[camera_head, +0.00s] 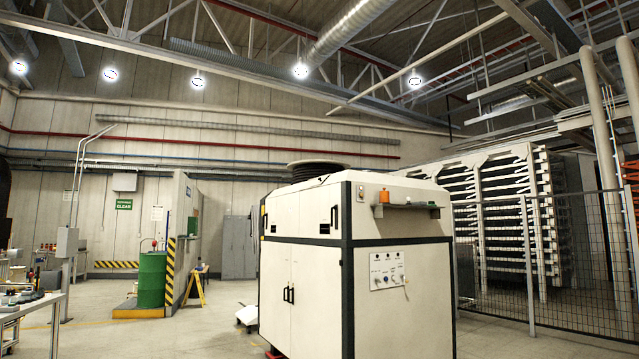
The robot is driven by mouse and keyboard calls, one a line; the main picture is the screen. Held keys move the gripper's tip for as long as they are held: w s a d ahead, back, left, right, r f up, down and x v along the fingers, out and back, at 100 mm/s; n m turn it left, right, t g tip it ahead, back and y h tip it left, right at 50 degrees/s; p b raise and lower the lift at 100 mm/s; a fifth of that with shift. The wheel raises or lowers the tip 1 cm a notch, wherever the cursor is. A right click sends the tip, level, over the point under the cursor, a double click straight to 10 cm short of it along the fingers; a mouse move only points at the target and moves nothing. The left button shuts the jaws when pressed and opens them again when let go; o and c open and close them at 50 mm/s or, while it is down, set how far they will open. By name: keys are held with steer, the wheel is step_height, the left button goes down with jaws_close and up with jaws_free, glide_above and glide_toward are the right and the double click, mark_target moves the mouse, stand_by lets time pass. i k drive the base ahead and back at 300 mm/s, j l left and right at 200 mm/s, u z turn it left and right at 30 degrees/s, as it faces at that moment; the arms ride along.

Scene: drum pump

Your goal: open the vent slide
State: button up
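A green drum (152,281) stands upright in the left middle distance on a low yellow-edged platform (139,309). A small red fitting (154,245) shows at its top, with a thin upright part beside it. The drum is far off and small, so I cannot make out the vent slide or whether it is open. My gripper is not in view.
A large white cabinet (310,290) stands close ahead, right of the drum. A yellow folding stand (194,288) is beside a striped wall end (181,270). A cluttered table (30,305) is at far left. Open floor (100,338) lies before the drum.

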mark_target(321, 180)
steer(key=i+j+u, duration=0.15)
steer(key=i, duration=0.15)
steer(key=i+j+u, duration=0.15)
steer(key=i, duration=0.15)
steer(key=i+u, duration=0.45)
steer(key=i, duration=3.45)
steer(key=i+z, duration=0.15)
steer(key=i, duration=0.4)
steer(key=i+j+z, duration=0.2)
steer(key=i, duration=0.3)
steer(key=i+j+z, duration=0.15)
steer(key=i, duration=0.35)
steer(key=i+j+z, duration=0.2)
steer(key=i+z, duration=0.15)
steer(key=i+j+z, duration=0.7)
